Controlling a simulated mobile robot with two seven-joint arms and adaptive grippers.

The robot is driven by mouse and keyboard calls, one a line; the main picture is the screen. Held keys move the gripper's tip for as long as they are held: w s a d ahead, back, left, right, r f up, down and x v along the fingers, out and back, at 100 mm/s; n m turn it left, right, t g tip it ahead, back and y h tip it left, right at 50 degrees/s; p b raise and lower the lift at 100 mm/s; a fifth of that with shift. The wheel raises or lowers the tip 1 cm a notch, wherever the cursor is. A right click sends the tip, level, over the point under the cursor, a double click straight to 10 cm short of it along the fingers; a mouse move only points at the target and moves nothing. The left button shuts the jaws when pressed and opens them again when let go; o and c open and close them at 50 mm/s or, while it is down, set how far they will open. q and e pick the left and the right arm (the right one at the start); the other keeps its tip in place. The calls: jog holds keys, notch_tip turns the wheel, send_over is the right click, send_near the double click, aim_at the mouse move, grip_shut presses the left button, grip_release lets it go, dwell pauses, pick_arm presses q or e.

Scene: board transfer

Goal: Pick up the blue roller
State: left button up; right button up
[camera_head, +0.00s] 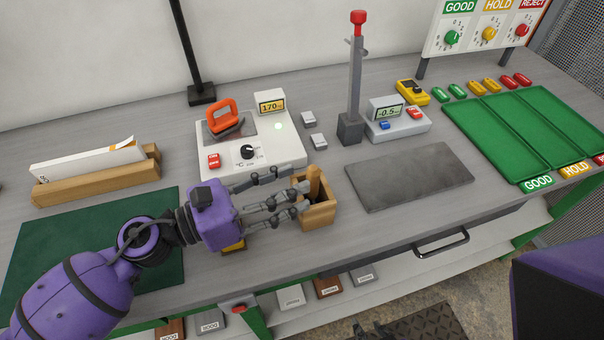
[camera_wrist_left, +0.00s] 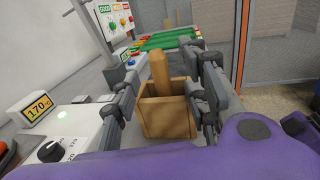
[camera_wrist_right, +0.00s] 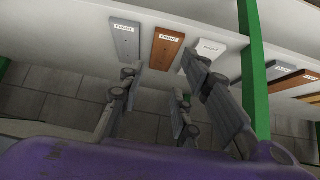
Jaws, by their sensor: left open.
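No blue roller surface shows in any view. A small wooden box (camera_head: 319,213) stands on the bench with a wooden handle (camera_head: 314,182) sticking up out of it; whatever is below the handle is hidden inside. My left gripper (camera_head: 292,194) is open, its fingers reaching to the box's left side and apart from each other. In the left wrist view the box (camera_wrist_left: 167,117) and upright handle (camera_wrist_left: 160,72) show ahead between the spread fingers; touching cannot be told. My right gripper (camera_wrist_right: 160,88) is open and empty, low in front of the bench.
A hot plate (camera_head: 205,160) with an orange-handled tool (camera_head: 223,116) stands behind the left hand. A grey slab (camera_head: 410,177) lies right of the box, with a red-topped post (camera_head: 355,80) behind. Green trays (camera_head: 487,134) are at far right. Labelled blocks (camera_wrist_right: 168,48) sit on the lower shelf.

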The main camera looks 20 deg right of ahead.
aim_at(307, 176)
pick_arm(q)
jog(key=d, duration=0.2)
jog(key=w+d+p, duration=0.1)
jog(key=d, duration=0.1)
jog(key=shift+d+r, duration=0.2)
jog(key=shift+d, duration=0.15)
jog(key=shift+w+d+f, duration=0.15)
jog(key=shift+d+f, duration=0.05)
jog(key=shift+d, duration=0.2)
pick_arm(e)
jog(key=shift+w+a+r, duration=0.1)
jog(key=shift+w+r, duration=0.1)
jog(key=shift+r, duration=0.25)
jog(key=shift+w+a+r, duration=0.1)
jog(key=shift+w+r, duration=0.05)
jog(key=shift+r, duration=0.25)
pick_arm(q)
grip_shut()
